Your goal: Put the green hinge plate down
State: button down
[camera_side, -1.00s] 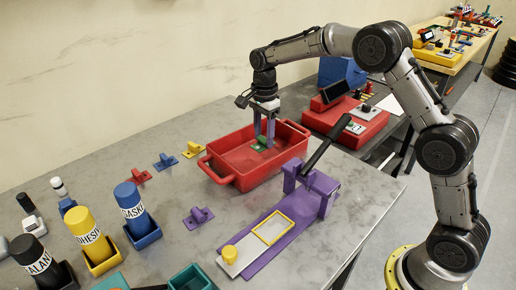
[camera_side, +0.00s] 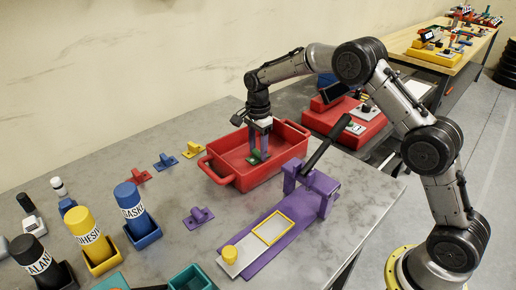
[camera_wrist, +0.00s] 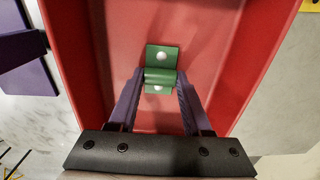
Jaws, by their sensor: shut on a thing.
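The green hinge plate (camera_wrist: 161,56) shows in the wrist view between the purple fingers of my gripper (camera_wrist: 160,88). It has a raised knuckle across its middle and two pale round spots. My gripper is shut on it, low inside the red tray (camera_wrist: 74,72). I cannot tell whether the plate touches the tray floor.
A purple lever press (camera_side: 318,188) stands just in front of the tray. Red, blue, yellow and purple hinge pieces (camera_side: 199,217) lie to its left. Labelled bottles (camera_side: 130,203) stand at the front left. The rest of the tray floor looks clear.

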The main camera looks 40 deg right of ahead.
aim_at(258, 151)
jog(key=shift+c, duration=1.7)
grip_release()
notch_tip(258, 151, up, 12)
jog(key=s+r+n+t, duration=0.1)
jog(key=s+r+n, duration=0.3)
jog(key=s+r, duration=0.3)
jog(key=s+a+r+n+t, duration=0.15)
jog(key=s+r+n, duration=0.3)
jog(key=s, duration=0.65)
jog(key=s+f+n+t, duration=0.1)
jog(key=s+f+n, duration=0.2)
jog(key=s, duration=0.6)
jog(key=s+f+n+t, duration=0.2)
jog(key=s+f+n, duration=0.1)
jog(key=s+n, duration=0.4)
jog(key=s, duration=0.3)
jog(key=shift+a+f, duration=0.2)
jog(key=shift+f, duration=0.15)
